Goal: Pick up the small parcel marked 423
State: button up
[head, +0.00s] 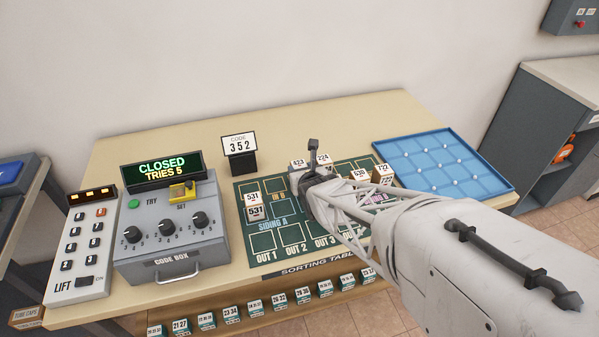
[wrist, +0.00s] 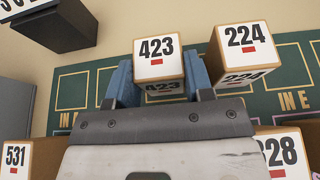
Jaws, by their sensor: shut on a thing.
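The small parcel marked 423 (wrist: 157,58) is a white-faced cube with a small red mark and brown edges. In the wrist view it sits between the two blue fingers of my gripper (wrist: 160,85), which is shut on it. In the head view the 423 parcel (head: 298,163) shows at the back of the green sorting mat, just beyond my gripper (head: 306,172). I cannot tell whether it touches the mat. Its lower part is hidden by my gripper.
Parcel 224 (wrist: 243,50) stands close to the right of 423. Parcels 531 (head: 254,205), 528 (head: 360,174) and 732 (head: 383,170) stand on the mat (head: 262,243). A code sign (head: 239,146) stands behind left, the code box (head: 172,240) at left, and a blue tray (head: 440,160) at right.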

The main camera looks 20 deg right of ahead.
aim_at(301, 162)
jog(key=shift+s+r, duration=0.1)
jog(key=shift+r, duration=1.8)
jog(key=s+r, duration=0.1)
jog(key=s, duration=1.4)
jog(key=shift+s+a, duration=0.3)
jog(key=shift+s, duration=0.1)
jog(key=shift+r, duration=0.1)
jog(key=shift+w+r, duration=0.1)
